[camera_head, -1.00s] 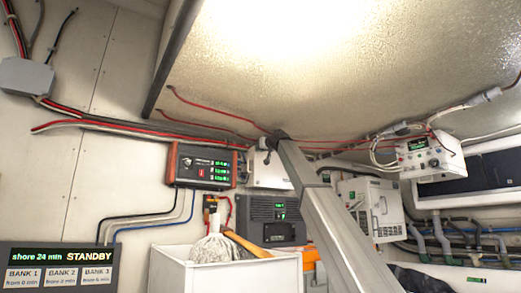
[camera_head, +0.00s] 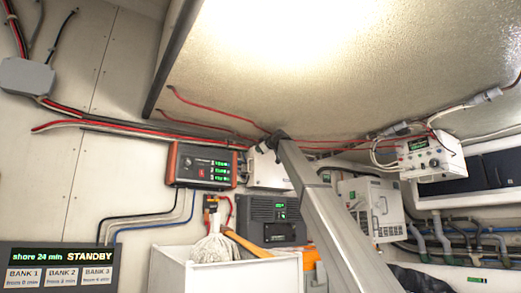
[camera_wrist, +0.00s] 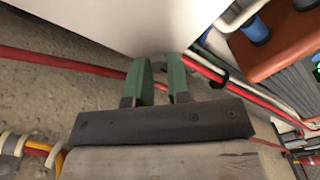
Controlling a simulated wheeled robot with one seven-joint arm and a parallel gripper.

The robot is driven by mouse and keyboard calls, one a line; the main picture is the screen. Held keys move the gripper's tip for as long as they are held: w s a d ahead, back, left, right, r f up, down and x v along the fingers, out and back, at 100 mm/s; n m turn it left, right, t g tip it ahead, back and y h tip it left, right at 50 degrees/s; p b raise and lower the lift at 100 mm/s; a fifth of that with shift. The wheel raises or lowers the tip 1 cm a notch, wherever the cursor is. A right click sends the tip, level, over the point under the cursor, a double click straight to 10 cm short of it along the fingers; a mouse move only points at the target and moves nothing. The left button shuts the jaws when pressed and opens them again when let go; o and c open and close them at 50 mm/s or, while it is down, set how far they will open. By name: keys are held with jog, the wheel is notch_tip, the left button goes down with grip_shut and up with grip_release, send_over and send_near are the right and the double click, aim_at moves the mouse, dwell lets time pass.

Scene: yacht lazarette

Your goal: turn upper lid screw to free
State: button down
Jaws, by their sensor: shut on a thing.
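My gripper (camera_wrist: 164,78) has green fingers and is closed to a narrow gap at the edge of a white box (camera_wrist: 130,22) in the wrist view. A small grey rounded piece (camera_wrist: 165,61), seemingly the lid screw, shows at the fingertips against the box; the fingers hide most of it. In the head view the white box (camera_head: 268,173) is on the back wall, partly behind my arm. My gripper end (camera_head: 262,147) is small there, at the box's upper left edge, and its fingers cannot be made out.
Red cables (camera_wrist: 60,62) run close by my fingers. An orange-edged unit with green readouts (camera_head: 204,166) is left of the box. Below are a dark grey charger (camera_head: 276,221) and a white bin (camera_head: 225,275) with a mop. The sloping ceiling (camera_head: 330,75) is close above.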

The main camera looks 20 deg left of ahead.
jog(key=shift+n, duration=0.3)
jog(key=c, duration=1.1)
grip_release()
jog(key=shift+o, duration=0.2)
jog(key=shift+s+d, duration=0.1)
jog(key=v, duration=1)
jog(key=shift+s+d, duration=0.15)
jog(key=shift+d, duration=0.05)
